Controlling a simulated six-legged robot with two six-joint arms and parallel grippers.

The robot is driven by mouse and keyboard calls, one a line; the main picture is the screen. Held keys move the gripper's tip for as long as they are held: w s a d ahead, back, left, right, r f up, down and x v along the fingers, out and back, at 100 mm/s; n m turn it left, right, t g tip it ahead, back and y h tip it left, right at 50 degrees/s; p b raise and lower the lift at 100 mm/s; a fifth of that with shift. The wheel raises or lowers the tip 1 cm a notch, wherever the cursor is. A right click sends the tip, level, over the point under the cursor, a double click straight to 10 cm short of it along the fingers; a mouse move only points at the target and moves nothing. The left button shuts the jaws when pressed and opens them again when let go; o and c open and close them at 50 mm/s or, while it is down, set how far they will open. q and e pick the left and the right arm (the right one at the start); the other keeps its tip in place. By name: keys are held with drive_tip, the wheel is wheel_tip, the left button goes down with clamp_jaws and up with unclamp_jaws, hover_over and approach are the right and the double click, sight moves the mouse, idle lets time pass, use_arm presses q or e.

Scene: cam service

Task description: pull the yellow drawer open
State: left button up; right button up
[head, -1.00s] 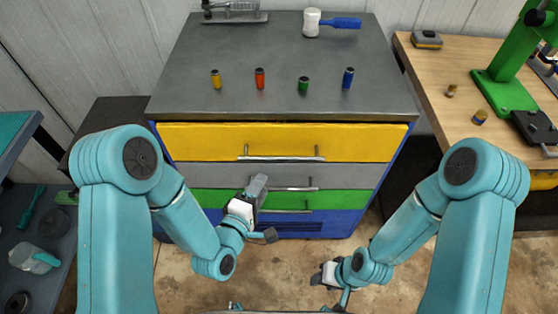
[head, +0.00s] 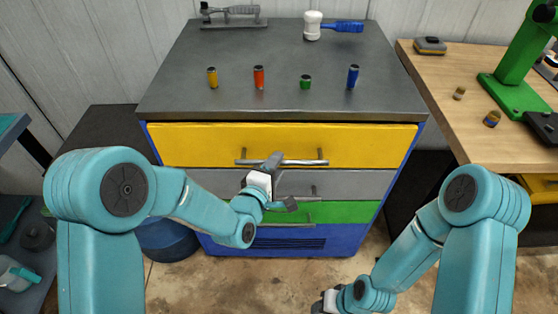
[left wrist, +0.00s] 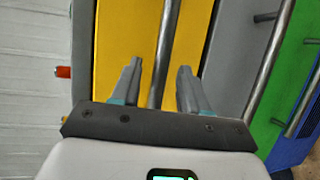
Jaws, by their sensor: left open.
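The yellow drawer (head: 200,143) is the top drawer of the cabinet and looks closed, flush with the front. Its silver bar handle (head: 310,162) runs across the lower middle of its face. My left gripper (head: 282,181) is open just in front of the cabinet, its upper finger overlapping the handle in the head view.
Several small coloured cylinders, a mallet (head: 312,27) and a metal tool stand on the cabinet top (head: 180,100). A wooden bench (head: 470,130) stands at right.

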use_arm(q)
drive_tip(key=shift+x, duration=1.25)
drive_tip(key=shift+s, duration=0.1)
clamp_jaws()
drive_tip(key=shift+f, duration=0.1)
